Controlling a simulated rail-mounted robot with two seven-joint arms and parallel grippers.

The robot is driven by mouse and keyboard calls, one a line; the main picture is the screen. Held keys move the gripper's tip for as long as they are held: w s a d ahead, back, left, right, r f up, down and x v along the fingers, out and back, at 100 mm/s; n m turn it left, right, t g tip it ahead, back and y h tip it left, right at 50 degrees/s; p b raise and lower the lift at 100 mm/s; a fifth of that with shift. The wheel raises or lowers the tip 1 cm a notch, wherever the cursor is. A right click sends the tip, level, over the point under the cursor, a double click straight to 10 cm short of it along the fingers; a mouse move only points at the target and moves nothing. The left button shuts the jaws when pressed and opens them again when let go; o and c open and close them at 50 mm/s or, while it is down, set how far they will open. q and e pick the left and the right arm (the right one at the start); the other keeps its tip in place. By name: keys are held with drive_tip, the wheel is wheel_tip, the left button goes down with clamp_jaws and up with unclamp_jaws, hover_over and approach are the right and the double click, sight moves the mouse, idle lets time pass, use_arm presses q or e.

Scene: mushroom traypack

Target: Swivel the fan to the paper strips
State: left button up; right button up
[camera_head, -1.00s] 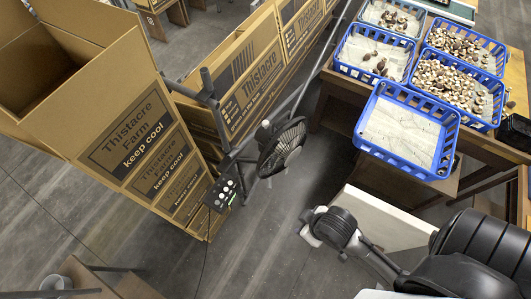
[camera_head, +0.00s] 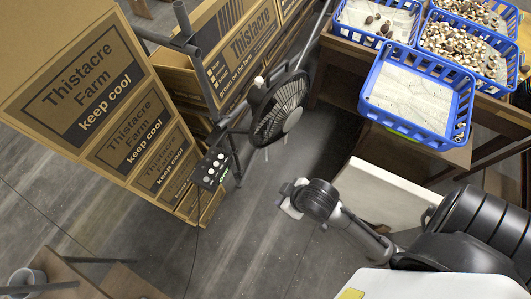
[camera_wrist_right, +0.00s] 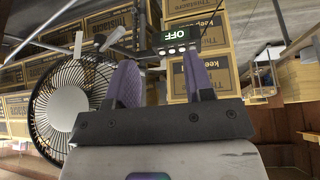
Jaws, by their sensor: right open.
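A dark round fan (camera_head: 268,118) in a wire cage stands on a pole in the middle of the head view, with a knob on top. Its face is turned to the right of the picture. Its control box (camera_head: 210,168) with white buttons hangs lower left. In the right wrist view the fan (camera_wrist_right: 52,115) is left of my fingers, and the control box (camera_wrist_right: 174,42) reads OFF. My right gripper (camera_wrist_right: 160,75) is open and empty, apart from the fan; its wrist (camera_head: 312,200) shows below the fan in the head view. I cannot make out any paper strips. My left gripper is out of view.
Printed cardboard boxes (camera_head: 85,85) stack at the left and behind the fan. Blue crates (camera_head: 372,118) with pale liners, some holding mushrooms, stand on a wooden table at the upper right. A white panel (camera_head: 385,195) is beside my right arm. Floor below the fan is clear.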

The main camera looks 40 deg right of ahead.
drive_tip(key=w+a+f+n+h+b, duration=0.1)
drive_tip(key=w+f+b, duration=0.3)
drive_tip(key=f+b, duration=0.9)
drive_tip(key=n+t+h+b, duration=0.4)
drive_tip(key=n+t+h, duration=0.6)
drive_tip(key=n, duration=1.4)
approach(266, 153)
drive_tip(key=shift+g+h, duration=0.8)
drive_tip(key=x, duration=0.2)
drive_tip(key=b+x, duration=0.1)
drive_tip(key=x, duration=0.2)
drive_tip(key=w+a+x, duration=0.1)
drive_tip(key=x, duration=0.2)
drive_tip(key=shift+f, duration=0.35)
drive_tip(key=shift+b+x, duration=0.35)
drive_tip(key=shift+x, duration=0.6)
